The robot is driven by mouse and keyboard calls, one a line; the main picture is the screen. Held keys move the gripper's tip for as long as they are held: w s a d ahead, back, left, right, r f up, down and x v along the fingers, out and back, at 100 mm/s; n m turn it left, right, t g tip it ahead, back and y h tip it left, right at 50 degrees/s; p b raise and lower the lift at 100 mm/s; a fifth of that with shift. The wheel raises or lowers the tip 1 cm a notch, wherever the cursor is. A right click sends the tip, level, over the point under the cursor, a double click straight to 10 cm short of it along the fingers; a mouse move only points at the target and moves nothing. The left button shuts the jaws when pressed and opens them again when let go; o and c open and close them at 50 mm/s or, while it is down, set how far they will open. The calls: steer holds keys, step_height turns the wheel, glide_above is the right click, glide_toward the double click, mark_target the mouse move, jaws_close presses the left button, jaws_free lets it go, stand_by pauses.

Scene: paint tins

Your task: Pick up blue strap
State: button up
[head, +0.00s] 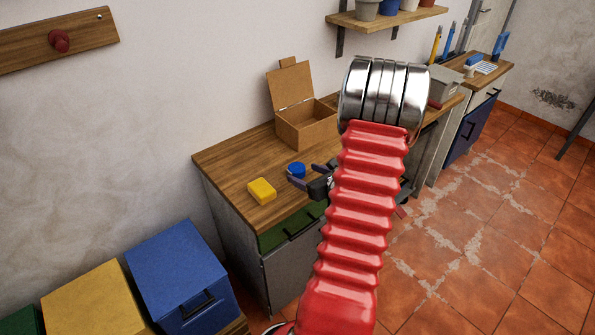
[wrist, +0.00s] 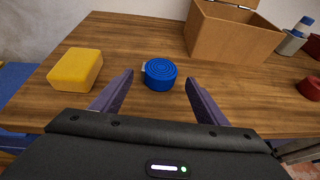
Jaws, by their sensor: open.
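The blue strap (wrist: 160,74) is a rolled coil lying on the wooden worktop. In the head view the strap (head: 297,170) shows as a small blue roll, partly behind my gripper. My gripper (head: 301,174) is open, with its two dark purple fingers pointing over the worktop. In the wrist view my gripper (wrist: 160,84) has one finger on each side of the strap, which sits just beyond the fingertips. Nothing is between the jaws. I cannot tell whether the fingers touch the worktop.
A yellow sponge (wrist: 75,69) lies left of the strap on the worktop (head: 225,160). An open cardboard box (wrist: 228,36) stands behind and to the right. A small tin (wrist: 291,42) and a red object (wrist: 310,87) are at the right. Blue and yellow bins stand lower left.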

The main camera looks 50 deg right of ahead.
mark_target(302, 172)
steer(key=shift+x, duration=2.6)
steer(key=shift+r, duration=0.1)
steer(key=shift+c, duration=0.5)
steer(key=c, duration=1.1)
